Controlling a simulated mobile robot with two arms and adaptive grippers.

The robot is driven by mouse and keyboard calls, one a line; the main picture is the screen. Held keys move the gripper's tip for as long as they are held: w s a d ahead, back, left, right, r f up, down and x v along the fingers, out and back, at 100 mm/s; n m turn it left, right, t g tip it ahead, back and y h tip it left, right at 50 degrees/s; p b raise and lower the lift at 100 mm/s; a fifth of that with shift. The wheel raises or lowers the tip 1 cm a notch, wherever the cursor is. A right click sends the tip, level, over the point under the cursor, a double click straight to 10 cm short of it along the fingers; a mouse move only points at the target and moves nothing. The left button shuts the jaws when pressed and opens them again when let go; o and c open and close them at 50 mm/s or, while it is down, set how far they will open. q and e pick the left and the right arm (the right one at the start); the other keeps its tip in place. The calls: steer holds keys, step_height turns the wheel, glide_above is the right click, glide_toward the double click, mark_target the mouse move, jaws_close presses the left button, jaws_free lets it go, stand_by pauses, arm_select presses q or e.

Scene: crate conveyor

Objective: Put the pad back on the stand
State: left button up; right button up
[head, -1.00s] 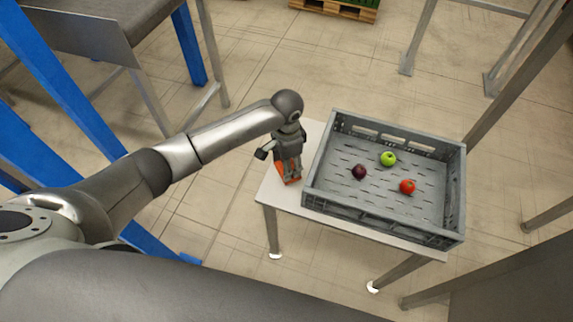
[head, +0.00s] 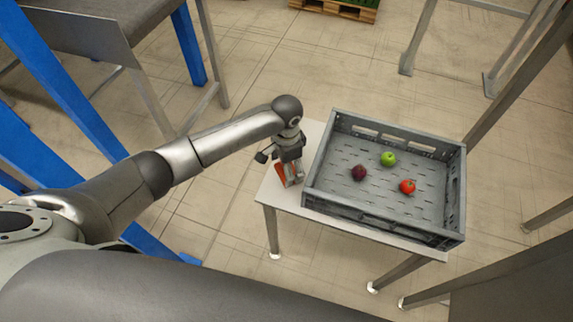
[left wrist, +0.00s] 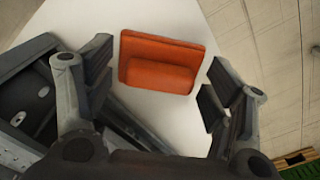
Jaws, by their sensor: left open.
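An orange pad (left wrist: 160,62), a flat piece with a thicker raised block along one side, lies on the white top of a small table (head: 268,188). In the head view the pad (head: 281,172) is partly hidden by my left gripper (head: 290,181), which points down over it beside the crate. In the left wrist view my left gripper (left wrist: 157,84) is open, with one finger on each side of the pad and visible gaps between. Nothing is held. I cannot tell a separate stand from the white table. My right gripper is not in view.
A grey crate (head: 322,198) takes up most of the table, close right of my left gripper. It holds a green apple (head: 388,159), a dark purple fruit (head: 359,173) and a red tomato (head: 407,187). Metal frames and a pallet (head: 340,10) stand around; floor is clear between.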

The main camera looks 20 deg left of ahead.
arm_select(q)
step_height(320, 180, up, 12)
steer(key=p, duration=0.1)
steer(key=shift+r, duration=0.1)
stand_by(0.4)
